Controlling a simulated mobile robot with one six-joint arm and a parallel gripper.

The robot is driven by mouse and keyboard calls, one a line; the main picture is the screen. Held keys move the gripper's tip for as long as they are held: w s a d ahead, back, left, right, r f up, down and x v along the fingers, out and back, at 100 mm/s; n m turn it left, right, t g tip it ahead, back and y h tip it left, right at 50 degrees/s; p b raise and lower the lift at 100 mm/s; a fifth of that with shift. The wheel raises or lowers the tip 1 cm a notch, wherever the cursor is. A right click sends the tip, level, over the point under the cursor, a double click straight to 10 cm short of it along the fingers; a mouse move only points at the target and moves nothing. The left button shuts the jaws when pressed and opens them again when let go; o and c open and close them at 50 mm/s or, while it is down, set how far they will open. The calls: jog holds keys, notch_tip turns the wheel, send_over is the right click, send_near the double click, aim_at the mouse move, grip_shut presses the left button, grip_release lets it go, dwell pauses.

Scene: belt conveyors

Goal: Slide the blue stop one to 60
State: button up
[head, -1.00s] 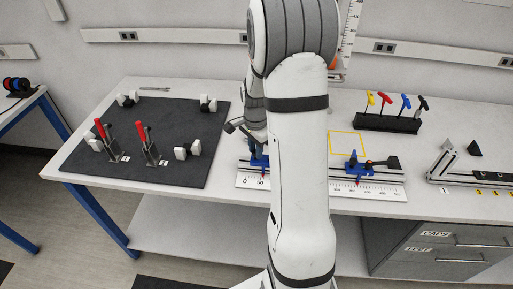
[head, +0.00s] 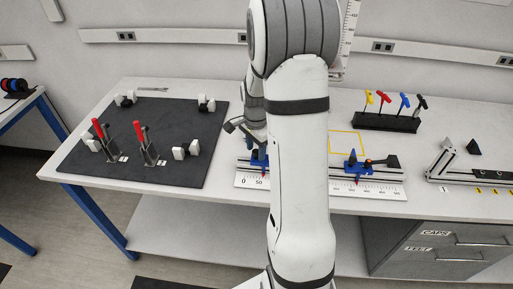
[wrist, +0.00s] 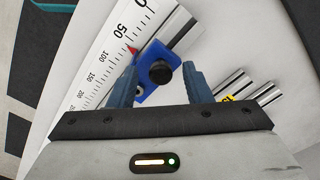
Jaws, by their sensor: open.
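A blue stop (wrist: 150,78) with a black round knob sits on a metal rail and shows in the wrist view. Its red pointer lies at the edge of the white scale (wrist: 95,75), a little past the 50 mark. My gripper (wrist: 159,70) is open, with one finger on each side of the stop; I cannot tell whether either finger touches it. In the head view this stop (head: 258,158) is partly hidden behind my arm.
A dark mat (head: 85,160) with red-handled clamps lies left on the table. A black rack (head: 385,123) of coloured hex keys stands behind the rail on the right. A metal rail fixture (head: 443,165) stands at far right. A yellow outline (head: 346,132) marks bare tabletop.

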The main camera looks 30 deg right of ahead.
aim_at(255, 151)
jog(key=shift+r+b, duration=0.55)
jog(key=shift+r, duration=3.35)
